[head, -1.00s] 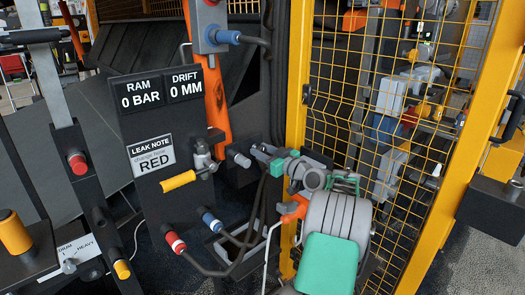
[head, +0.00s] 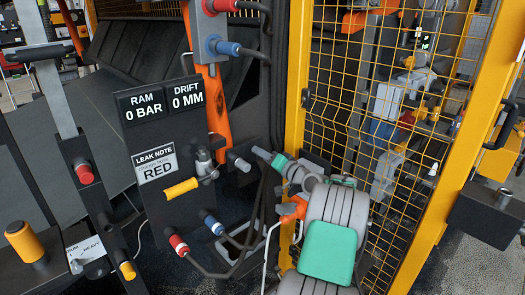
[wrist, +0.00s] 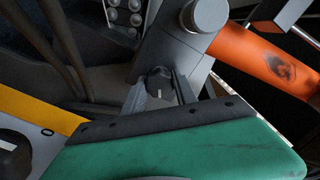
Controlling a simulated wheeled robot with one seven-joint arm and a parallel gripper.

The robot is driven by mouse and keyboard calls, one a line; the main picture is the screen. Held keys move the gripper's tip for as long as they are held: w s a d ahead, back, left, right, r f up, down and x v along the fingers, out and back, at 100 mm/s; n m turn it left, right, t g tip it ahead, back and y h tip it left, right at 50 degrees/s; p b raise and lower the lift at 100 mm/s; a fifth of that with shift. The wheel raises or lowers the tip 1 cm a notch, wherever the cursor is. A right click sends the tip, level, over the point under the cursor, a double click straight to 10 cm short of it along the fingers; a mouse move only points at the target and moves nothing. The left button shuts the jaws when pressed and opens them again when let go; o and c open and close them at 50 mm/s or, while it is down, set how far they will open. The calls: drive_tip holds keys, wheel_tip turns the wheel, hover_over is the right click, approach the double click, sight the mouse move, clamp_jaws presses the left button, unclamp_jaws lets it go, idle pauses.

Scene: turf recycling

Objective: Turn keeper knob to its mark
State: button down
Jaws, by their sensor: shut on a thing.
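My gripper (head: 258,152) reaches up and left beside the display panel, in front of the black mounting. In the wrist view its grey fingers (wrist: 160,98) are closed on both sides of a small dark knob (wrist: 160,83), which I take to be the keeper knob. A short pale line shows on the knob's face. The knob sits by a grey block at the lower end of the orange bar (wrist: 262,62). In the head view the knob is too small or hidden to make out. I cannot see its target mark.
The display panel (head: 152,125) reads RAM 0 BAR, DRIFT 0 MM and RED. A yellow handle (head: 181,188), red coupling (head: 178,244) and blue coupling (head: 212,226) stick out below. Black hoses hang near my arm. A yellow mesh fence (head: 400,130) stands close on the right.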

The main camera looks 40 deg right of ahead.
drive_tip(key=m+p, duration=0.2)
drive_tip(key=m, duration=0.2)
drive_tip(key=shift+m+p, duration=0.8)
drive_tip(key=shift+m, duration=0.4)
drive_tip(key=shift+f, duration=0.1)
drive_tip(key=c, duration=1)
unclamp_jaws()
drive_tip(key=shift+o, duration=0.2)
drive_tip(key=s, duration=0.7)
drive_tip(key=shift+s+d, duration=0.15)
drive_tip(key=shift+s, duration=0.25)
